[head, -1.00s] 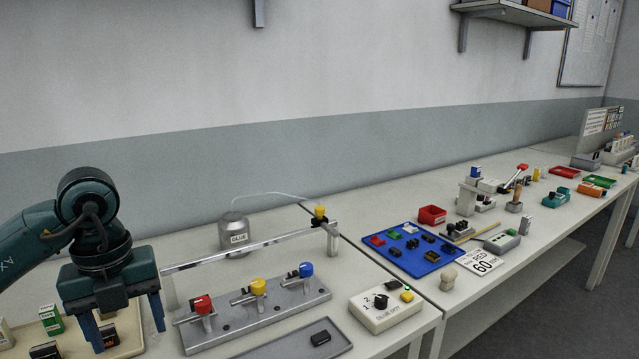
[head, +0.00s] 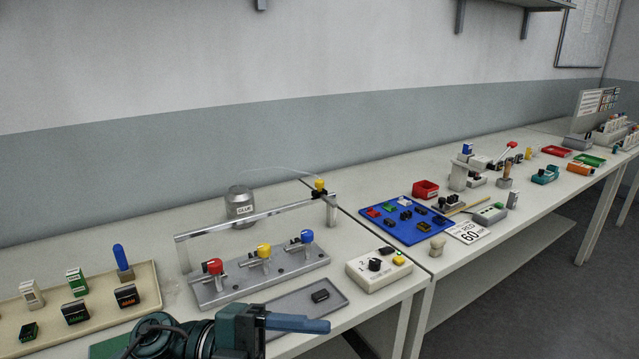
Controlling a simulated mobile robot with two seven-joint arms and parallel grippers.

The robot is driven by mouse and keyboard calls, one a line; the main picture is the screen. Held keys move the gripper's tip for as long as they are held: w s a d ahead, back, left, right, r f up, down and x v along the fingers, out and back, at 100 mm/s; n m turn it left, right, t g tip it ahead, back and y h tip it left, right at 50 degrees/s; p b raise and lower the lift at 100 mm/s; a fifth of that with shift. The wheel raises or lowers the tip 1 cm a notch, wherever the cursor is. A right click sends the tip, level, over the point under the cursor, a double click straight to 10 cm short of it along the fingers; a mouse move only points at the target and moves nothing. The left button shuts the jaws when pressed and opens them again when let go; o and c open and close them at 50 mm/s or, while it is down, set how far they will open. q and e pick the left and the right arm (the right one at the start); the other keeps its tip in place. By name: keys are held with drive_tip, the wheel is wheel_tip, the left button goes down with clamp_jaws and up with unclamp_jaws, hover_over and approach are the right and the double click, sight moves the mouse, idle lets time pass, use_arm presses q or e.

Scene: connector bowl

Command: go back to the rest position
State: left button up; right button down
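One of my grippers (head: 298,324) shows at the bottom of the head view, low at the table's front edge. Its blue fingers point to the right and overlap in this view, so I cannot see whether there is a gap. No object shows at the fingertips. It is in front of the grey tray (head: 280,308) and apart from the fixture with the valves. My other gripper is out of view.
A beige tray (head: 150,290) with small boxes is at left. The valve fixture (head: 217,295) with red, yellow and blue knobs stands behind my gripper. Floor is free at lower right.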

use_arm(q)
drive_tip(key=w+a+f+n+t+y+p, duration=0.1)
drive_tip(key=w+a+f+n+t+y, duration=0.25)
drive_tip(key=n+t, duration=0.7)
drive_tip(key=w+a+f+n+t+y, duration=0.3)
drive_tip(key=f+n+t+y, duration=0.15)
drive_tip(key=n+t, duration=0.65)
drive_tip(key=s+a+f+n+g+y, duration=0.3)
drive_tip(key=s+f, duration=0.3)
drive_tip(key=f, duration=0.4)
drive_tip(key=s+a+f+n+g+y, duration=0.3)
drive_tip(key=s+f+n+g+y, duration=0.1)
drive_tip(key=f, duration=0.5)
drive_tip(key=shift+s+f+n+g+p, duration=0.35)
drive_tip(key=shift+s+f+g+p, duration=0.1)
drive_tip(key=shift+s, duration=0.65)
use_arm(e)
drive_tip(key=shift+s+d+f+h, duration=0.1)
drive_tip(key=shift+s+d+h, duration=0.2)
drive_tip(key=shift+s+d, duration=0.1)
drive_tip(key=shift+w, duration=0.15)
